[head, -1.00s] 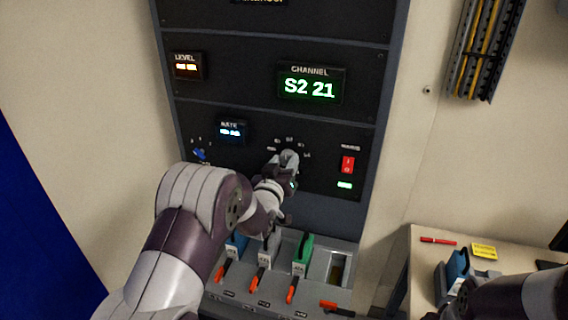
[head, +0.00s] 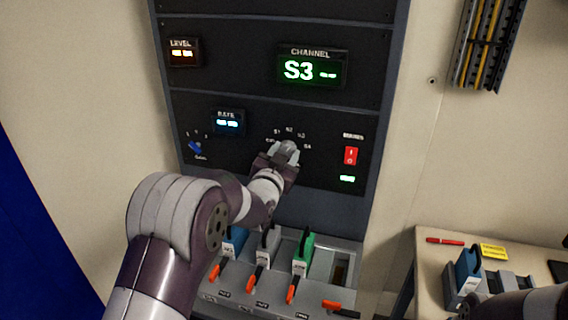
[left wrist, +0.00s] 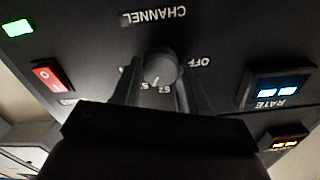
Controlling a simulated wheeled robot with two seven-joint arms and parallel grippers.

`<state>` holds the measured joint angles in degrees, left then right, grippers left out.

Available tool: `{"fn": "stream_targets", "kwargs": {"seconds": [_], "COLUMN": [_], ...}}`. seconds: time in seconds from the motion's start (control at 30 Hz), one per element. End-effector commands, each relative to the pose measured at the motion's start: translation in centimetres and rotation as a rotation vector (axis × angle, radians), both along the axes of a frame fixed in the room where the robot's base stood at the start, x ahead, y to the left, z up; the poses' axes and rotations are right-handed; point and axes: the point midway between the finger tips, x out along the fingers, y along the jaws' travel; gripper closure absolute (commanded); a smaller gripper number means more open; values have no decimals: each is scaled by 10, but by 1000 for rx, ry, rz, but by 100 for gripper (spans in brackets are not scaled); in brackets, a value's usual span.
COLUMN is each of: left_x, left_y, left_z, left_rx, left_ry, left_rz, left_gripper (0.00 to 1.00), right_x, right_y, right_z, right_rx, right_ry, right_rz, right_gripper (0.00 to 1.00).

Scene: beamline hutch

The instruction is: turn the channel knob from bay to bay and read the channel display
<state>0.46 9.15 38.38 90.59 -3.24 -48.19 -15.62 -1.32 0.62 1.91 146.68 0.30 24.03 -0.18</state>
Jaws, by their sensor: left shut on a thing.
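The channel display (head: 311,70) on the black rack panel shows a large green "S3", with a small group beside it that I cannot read. The round channel knob (left wrist: 161,70) shows in the left wrist view under the upside-down word CHANNEL, with marks including OFF and S2 around it. My left gripper (left wrist: 158,88) is shut on the knob, one finger on each side. In the head view the left gripper (head: 280,158) covers most of the knob (head: 289,147). The exact mark the knob points at is hidden. My right gripper is out of view.
A rate display (head: 228,122), a small blue knob (head: 195,148) and a red rocker switch (head: 351,156) flank the channel knob. A level display (head: 183,53) is above left. Below, a shelf holds blue, grey and green (head: 304,250) modules with orange levers. A desk (head: 430,262) stands right.

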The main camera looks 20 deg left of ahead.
Motion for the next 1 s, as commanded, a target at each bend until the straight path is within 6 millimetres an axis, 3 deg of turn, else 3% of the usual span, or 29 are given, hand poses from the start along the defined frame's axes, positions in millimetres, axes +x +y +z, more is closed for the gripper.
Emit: {"fn": "stream_targets", "kwargs": {"seconds": [0.23,0.8,0.83,0.9,1.0], "left_x": [0,0,0,0,0], "left_y": [0,-1,-1,-1,-1], "left_z": [-1,0,0,0,0], "left_rx": [94,127,127,127,127], "left_ry": [-4,-4,-4,-4,-4], "left_rz": [0,0,0,0,0], "left_gripper": [87,87,50,31,31], "right_x": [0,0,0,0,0], "right_y": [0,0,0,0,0], "right_z": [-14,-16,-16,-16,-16], "right_rx": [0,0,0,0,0], "right_ry": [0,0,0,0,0], "right_rz": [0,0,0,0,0], "right_gripper": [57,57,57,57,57]}}
